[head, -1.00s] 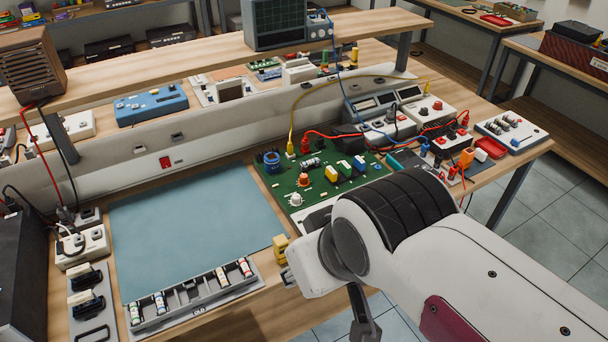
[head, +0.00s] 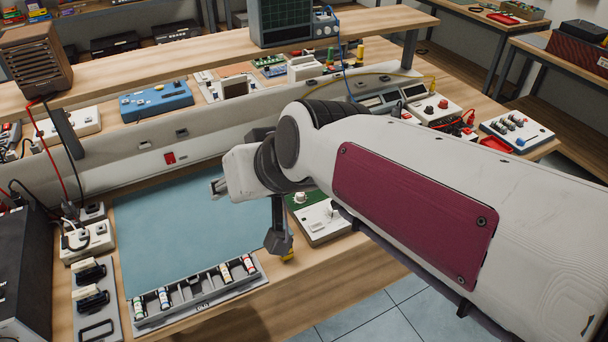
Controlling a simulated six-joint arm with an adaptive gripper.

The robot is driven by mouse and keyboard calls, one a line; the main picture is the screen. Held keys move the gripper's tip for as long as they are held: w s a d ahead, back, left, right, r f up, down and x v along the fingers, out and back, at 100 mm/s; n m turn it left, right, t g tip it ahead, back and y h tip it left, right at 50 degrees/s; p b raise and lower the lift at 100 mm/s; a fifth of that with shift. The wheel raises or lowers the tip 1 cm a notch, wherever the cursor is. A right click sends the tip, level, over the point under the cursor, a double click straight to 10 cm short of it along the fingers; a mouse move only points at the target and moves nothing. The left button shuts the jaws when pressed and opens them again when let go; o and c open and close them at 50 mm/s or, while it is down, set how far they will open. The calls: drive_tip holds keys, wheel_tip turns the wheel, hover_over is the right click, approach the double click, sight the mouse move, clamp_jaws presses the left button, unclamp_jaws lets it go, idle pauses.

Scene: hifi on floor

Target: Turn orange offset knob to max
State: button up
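The green circuit board (head: 291,202) on the bench is mostly covered by my arm. Only its near left corner shows, with a white knob (head: 300,197) and a pale grey front section (head: 322,222). The orange offset knob is hidden behind my arm. My gripper (head: 280,243) shows only in part, as a dark piece pointing down below the wrist, at the left front of the board by the blue mat's right edge. I cannot make out both fingertips or whether it holds anything.
The blue mat (head: 175,235) is clear. A grey parts tray (head: 195,292) lies along its front edge. Power strips and black clips stand at the left. A meter and a red-button box (head: 432,110) stand beyond my arm. A grey duct wall runs behind the mat.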

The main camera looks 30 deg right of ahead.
drive_tip(key=w+a+r+m+t, duration=0.1)
drive_tip(key=w+r+m+t, duration=0.15)
drive_tip(key=w, duration=0.75)
drive_tip(key=w+d+f+m+t+h, duration=0.1)
drive_tip(key=w+d+f+m+h, duration=0.2)
drive_tip(key=w, duration=0.7)
drive_tip(key=w+d+f+m+t+h, duration=0.1)
drive_tip(key=w+d+m+h, duration=0.2)
drive_tip(key=w, duration=0.7)
drive_tip(key=w+d+f+m+g+h, duration=0.2)
drive_tip(key=d+f+m+g+h, duration=0.25)
drive_tip(key=d+f, duration=0.5)
drive_tip(key=s+d+f+g+h, duration=0.1)
drive_tip(key=s+f+g, duration=0.1)
drive_tip(key=f, duration=0.2)
drive_tip(key=s+d+f+m+g+h, duration=0.1)
drive_tip(key=s+f+h, duration=0.1)
drive_tip(key=f, duration=0.3)
drive_tip(key=s+d+f+m+g+h, duration=0.1)
drive_tip(key=s+f+g, duration=0.1)
drive_tip(key=f, duration=0.3)
drive_tip(key=shift+s+d+f+g+h, duration=0.1)
drive_tip(key=shift+s+g+h, duration=0.25)
drive_tip(key=shift+s, duration=0.45)
drive_tip(key=shift+s+f, duration=0.35)
drive_tip(key=shift+s, duration=0.05)
drive_tip(key=shift+d, duration=0.15)
